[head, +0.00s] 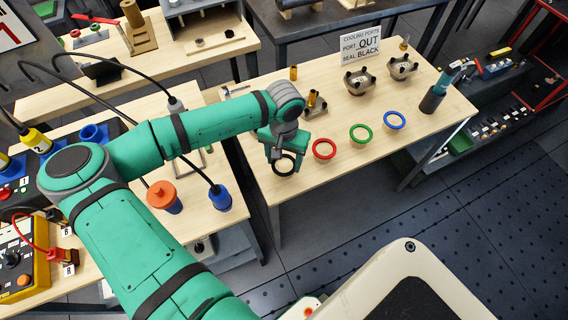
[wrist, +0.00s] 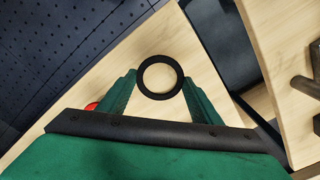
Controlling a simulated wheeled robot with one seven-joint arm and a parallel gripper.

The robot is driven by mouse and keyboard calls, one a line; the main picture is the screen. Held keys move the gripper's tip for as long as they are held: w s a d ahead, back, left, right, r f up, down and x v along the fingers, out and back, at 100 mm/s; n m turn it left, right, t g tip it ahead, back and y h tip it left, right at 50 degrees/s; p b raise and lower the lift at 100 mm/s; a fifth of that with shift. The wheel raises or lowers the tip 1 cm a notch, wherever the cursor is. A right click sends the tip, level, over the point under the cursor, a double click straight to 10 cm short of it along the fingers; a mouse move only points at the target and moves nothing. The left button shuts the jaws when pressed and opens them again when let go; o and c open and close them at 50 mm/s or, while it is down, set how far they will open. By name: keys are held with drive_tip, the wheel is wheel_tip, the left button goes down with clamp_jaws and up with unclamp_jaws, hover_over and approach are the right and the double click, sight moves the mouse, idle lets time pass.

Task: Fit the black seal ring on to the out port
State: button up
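The black seal ring (head: 284,166) is at the front left of the right-hand wooden table, directly under my gripper (head: 277,150). In the wrist view the black ring (wrist: 160,62) lies between the two green fingertips of my gripper (wrist: 160,77), one close on each side. Whether the fingers touch it, and whether it rests on the table, I cannot tell. Two metal port fittings stand at the table's back, a left one (head: 358,82) and a right one (head: 402,67). A sign (head: 360,45) behind them reads "COOLING PORTS, PORT OUT, SEAL BLACK". Which fitting is the out port is not readable.
A red ring (head: 324,149), a green ring (head: 360,134) and a blue ring (head: 396,120) lie to the right. A brass fitting (head: 315,102) stands behind my gripper. A dark cylindrical tool (head: 433,98) is at the right end. The table's middle is mostly clear.

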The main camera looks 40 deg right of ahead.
drive_tip(key=c, duration=0.3)
drive_tip(key=shift+r, duration=0.25)
drive_tip(key=shift+c, duration=0.2)
drive_tip(key=shift+r, duration=0.3)
drive_tip(key=r, duration=0.3)
drive_tip(key=shift+s+d+r, duration=0.2)
drive_tip(key=shift+s+d, duration=0.05)
drive_tip(key=shift+s, duration=0.05)
drive_tip(key=s+d+r, duration=0.7)
drive_tip(key=s+r, duration=0.2)
drive_tip(key=s, duration=0.1)
drive_tip(key=shift+s+d, duration=0.3)
drive_tip(key=shift+s, duration=0.1)
